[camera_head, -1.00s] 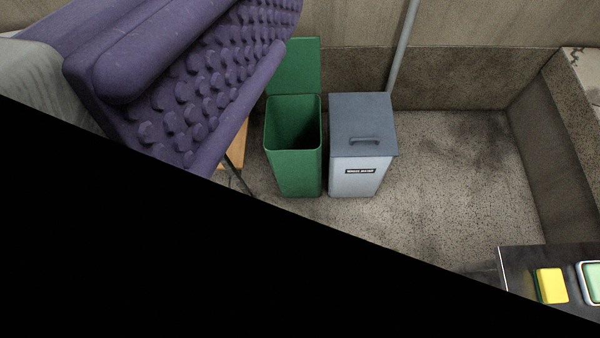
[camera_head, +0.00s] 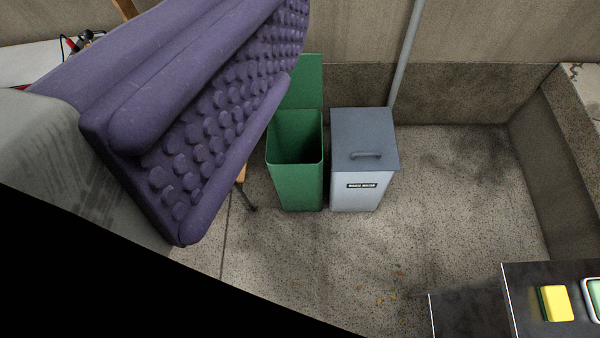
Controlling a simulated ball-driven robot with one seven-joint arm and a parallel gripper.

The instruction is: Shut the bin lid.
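The green bin (camera_head: 296,190) stands on the floor by the back wall, its dark mouth uncovered. Its green lid (camera_head: 302,80) stands upright behind the mouth; the lid's left part is hidden by a purple mitt. A light grey bin (camera_head: 353,197) stands close on its right with its dark grey lid (camera_head: 361,127) down flat and a handle on top. I see no gripper fingers; a plain black area covers the lower left.
The purple studded mitt (camera_head: 200,130) with a grey cuff looms close at upper left; its support is unclear. A dark counter (camera_head: 520,305) with a yellow sponge (camera_head: 556,304) is at lower right. Floor before and right of the bins is clear. A pipe (camera_head: 406,50) runs up the wall.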

